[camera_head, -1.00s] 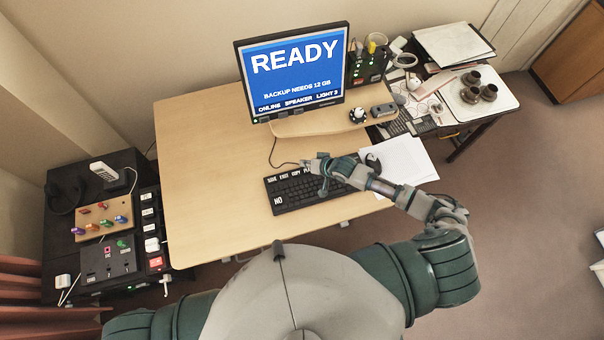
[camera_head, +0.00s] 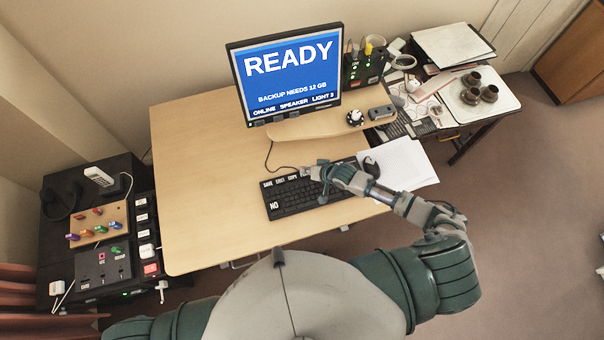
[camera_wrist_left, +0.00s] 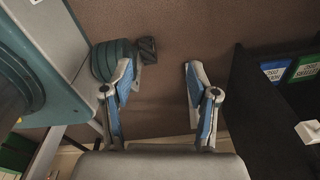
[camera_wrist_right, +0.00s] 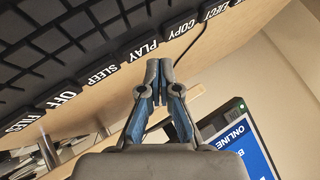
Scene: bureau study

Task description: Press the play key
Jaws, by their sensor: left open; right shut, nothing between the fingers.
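The black keyboard (camera_head: 290,200) lies on the wooden desk, with white-labelled keys along its far edge. In the right wrist view, the play key (camera_wrist_right: 138,50) stands between the keys marked SLEEP and COPY. My right gripper (camera_head: 306,171) is shut and empty over the keyboard's far edge, hiding the play key in the head view. In the right wrist view its fingertips (camera_wrist_right: 158,64) are close to the PLAY label, on its COPY side; I cannot tell whether they touch. My left gripper (camera_wrist_left: 160,75) is open and empty above the floor, outside the head view.
The monitor (camera_head: 286,72) reads READY and "BACKUP NEEDS 12 GB". A mouse (camera_head: 371,166) and white papers (camera_head: 405,162) lie right of the keyboard. A black cabinet with switches (camera_head: 95,215) stands left. The desk's left half (camera_head: 205,180) is clear.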

